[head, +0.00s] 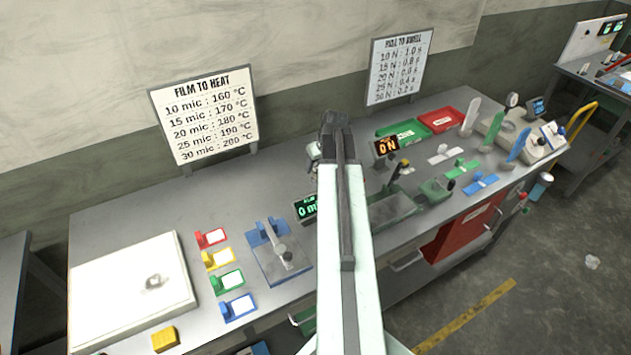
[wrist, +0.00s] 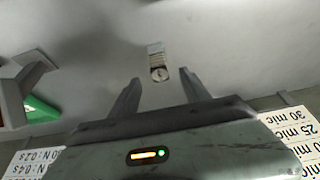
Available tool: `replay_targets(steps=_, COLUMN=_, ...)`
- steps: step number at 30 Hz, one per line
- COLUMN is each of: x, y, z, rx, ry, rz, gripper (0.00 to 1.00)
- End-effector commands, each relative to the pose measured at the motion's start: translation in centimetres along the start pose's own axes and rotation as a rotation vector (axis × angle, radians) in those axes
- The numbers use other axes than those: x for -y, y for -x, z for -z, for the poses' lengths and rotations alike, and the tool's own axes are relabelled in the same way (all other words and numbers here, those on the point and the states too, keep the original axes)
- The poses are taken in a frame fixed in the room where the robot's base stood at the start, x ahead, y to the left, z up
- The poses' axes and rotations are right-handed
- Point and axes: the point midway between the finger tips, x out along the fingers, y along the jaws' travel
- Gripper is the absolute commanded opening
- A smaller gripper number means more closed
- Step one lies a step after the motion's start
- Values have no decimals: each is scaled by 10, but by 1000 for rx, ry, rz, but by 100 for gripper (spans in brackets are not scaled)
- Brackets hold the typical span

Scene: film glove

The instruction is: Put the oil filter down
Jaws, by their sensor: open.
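I cannot pick out an oil filter for certain in either view. My gripper (wrist: 158,88) is open, its two dark fingers apart. In the head view my gripper (head: 333,122) is at the far end of my arm, near the back of the bench (head: 190,215). My arm hides part of the bench top.
Several coloured holders, a blue press (head: 275,250) and displays stand mid-bench. Green (head: 400,130) and red (head: 441,119) trays are at the back right. Bare bench lies behind the coloured holders.

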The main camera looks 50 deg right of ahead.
Motion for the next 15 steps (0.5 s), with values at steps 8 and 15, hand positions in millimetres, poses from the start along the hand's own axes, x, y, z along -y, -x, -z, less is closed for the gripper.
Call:
replay_targets(steps=8, x=1, y=-27, z=0, rx=0, ry=1, rz=0, gripper=55)
replay_targets(steps=15, x=1, y=-49, z=-4, rx=0, ry=2, rz=1, gripper=55)
